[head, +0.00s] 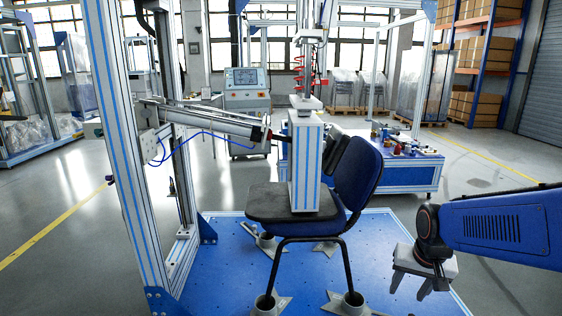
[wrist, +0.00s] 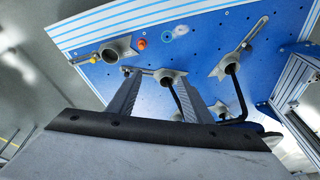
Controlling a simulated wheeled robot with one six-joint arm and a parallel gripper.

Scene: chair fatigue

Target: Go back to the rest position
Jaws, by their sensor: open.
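My gripper (head: 409,288) hangs at the lower right of the head view, in front of and to the right of the blue-backed chair. Its two fingers point down and are apart, with nothing between them. In the wrist view the two grey fingers (wrist: 156,78) spread over the blue base plate, pointing toward a metal foot clamp (wrist: 168,75). The chair (head: 357,172) stands on the blue base plate (head: 220,270), its feet in clamps. A blue-and-silver press block (head: 306,165) rests on the dark seat.
A blue-striped frame post (head: 112,130) stands at the left, with a horizontal actuator (head: 215,122) reaching toward the chair back. A control console (head: 246,95) and a blue workbench (head: 405,165) stand behind. Floor at the right is open, with a yellow line (head: 490,160).

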